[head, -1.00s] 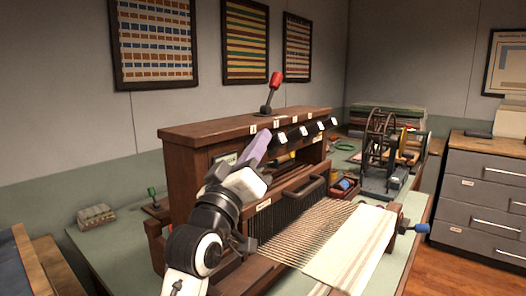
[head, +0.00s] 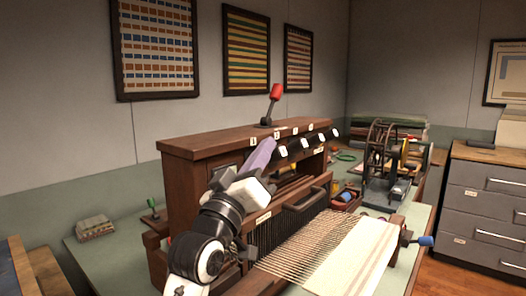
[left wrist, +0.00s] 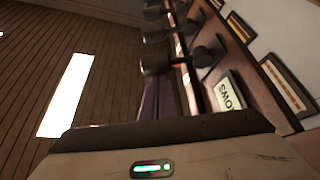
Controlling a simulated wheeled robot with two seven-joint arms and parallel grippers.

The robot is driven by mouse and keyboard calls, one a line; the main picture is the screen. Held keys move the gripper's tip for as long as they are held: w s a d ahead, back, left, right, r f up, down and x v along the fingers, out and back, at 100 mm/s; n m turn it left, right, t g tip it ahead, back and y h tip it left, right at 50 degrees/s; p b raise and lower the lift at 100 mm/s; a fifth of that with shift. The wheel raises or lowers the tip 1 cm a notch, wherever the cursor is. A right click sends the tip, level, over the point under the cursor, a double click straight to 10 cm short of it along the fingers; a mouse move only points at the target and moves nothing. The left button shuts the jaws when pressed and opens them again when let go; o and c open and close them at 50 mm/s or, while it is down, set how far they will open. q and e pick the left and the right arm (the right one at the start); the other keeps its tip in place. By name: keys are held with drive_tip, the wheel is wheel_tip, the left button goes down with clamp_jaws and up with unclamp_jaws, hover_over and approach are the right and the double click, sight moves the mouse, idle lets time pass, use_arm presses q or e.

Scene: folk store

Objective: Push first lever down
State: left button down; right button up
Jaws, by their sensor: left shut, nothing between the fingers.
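The wooden loom (head: 200,146) stands on the table with a row of dark levers with white ends along its upper front. The first lever (head: 283,151) is the leftmost, near the label 1. My left gripper (head: 264,150), with purple fingers, is shut and empty just left of this lever's end. Whether they touch cannot be told. In the left wrist view the purple fingers (left wrist: 162,98) point at the nearest dark lever knob (left wrist: 155,65), which covers their tips. My right gripper is not in view.
A red-knobbed lever (head: 275,92) stands on top of the loom. Warp threads and woven cloth (head: 352,255) stretch in front. A spoked wheel device (head: 382,150) stands at the right. A "ROWS" plate (left wrist: 229,94) is close by in the left wrist view.

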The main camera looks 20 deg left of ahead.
use_arm(q)
drive_tip(key=shift+f+m, duration=0.2)
drive_tip(key=shift+m, duration=0.1)
drive_tip(key=f+m+h, duration=0.1)
drive_tip(key=m+h, duration=0.1)
drive_tip(key=d+f+m+h+b, duration=0.1)
drive_tip(key=m, duration=0.2)
drive_tip(key=m+h, duration=0.2)
drive_tip(key=m, duration=0.1)
drive_tip(key=shift+s+d+f+g+h, duration=0.2)
drive_tip(key=shift+f+g+h, duration=0.1)
drive_tip(key=shift+f+g, duration=0.1)
wheel_tip(320, 180, down, 3)
drive_tip(key=shift+r, duration=0.1)
drive_tip(key=shift+a+f, duration=0.1)
drive_tip(key=shift+f, duration=0.25)
wheel_tip(320, 180, up, 11)
drive_tip(key=p, duration=0.1)
hover_over(276, 160)
drive_tip(key=s, duration=0.2)
drive_tip(key=shift+a+f, duration=0.1)
drive_tip(key=shift+a, duration=0.3)
